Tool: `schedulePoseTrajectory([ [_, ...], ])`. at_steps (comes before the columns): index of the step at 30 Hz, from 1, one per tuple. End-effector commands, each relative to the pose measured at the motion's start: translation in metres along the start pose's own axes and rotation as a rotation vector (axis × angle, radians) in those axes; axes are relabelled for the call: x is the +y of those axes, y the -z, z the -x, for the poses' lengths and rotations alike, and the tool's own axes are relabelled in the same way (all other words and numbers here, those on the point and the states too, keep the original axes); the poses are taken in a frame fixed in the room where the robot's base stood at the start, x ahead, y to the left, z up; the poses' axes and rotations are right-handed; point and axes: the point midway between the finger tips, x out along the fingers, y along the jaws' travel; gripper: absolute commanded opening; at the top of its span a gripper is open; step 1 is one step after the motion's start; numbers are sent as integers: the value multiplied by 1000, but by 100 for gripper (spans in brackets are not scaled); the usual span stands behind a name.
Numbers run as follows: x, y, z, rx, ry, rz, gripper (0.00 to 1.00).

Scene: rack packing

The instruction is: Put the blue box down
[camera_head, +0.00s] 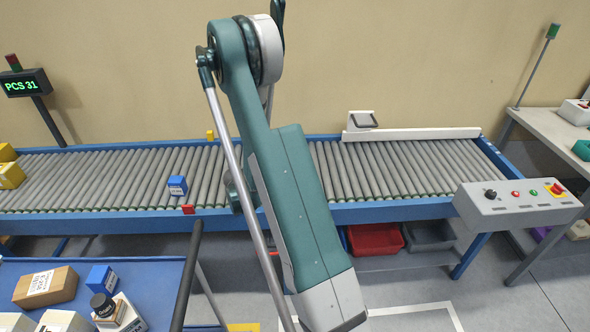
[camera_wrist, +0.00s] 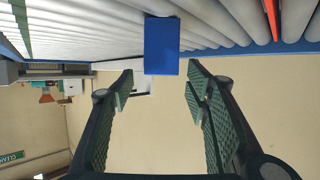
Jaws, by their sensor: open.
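A small blue box (camera_head: 177,186) with a white label rests on the roller conveyor (camera_head: 110,185), left of my arm in the head view. A blue box (camera_wrist: 161,46) also shows in the wrist view, against the rollers. My gripper (camera_wrist: 158,80) is open, with one green-padded finger on each side of the box's line. Gaps show between the box and both fingertips, and nothing is held. My gripper is mostly hidden behind my arm in the head view. A second blue box (camera_head: 101,279) sits on the blue surface at the lower left.
A red block (camera_head: 188,209) is at the conveyor's near edge and a yellow one (camera_head: 210,134) at its far edge. Brown (camera_head: 45,287) and white boxes crowd the lower-left surface. A control panel (camera_head: 518,201) stands at right. Rollers right of my arm are clear.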

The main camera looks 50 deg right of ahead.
Motion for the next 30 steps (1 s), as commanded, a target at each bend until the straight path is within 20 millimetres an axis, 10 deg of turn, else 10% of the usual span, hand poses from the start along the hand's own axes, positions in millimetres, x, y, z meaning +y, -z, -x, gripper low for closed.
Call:
schedulePoseTrajectory([
  [15, -1, 0, -47, 0, -1, -1, 48],
  [30, -2, 1, -51, 0, 0, 0, 48],
])
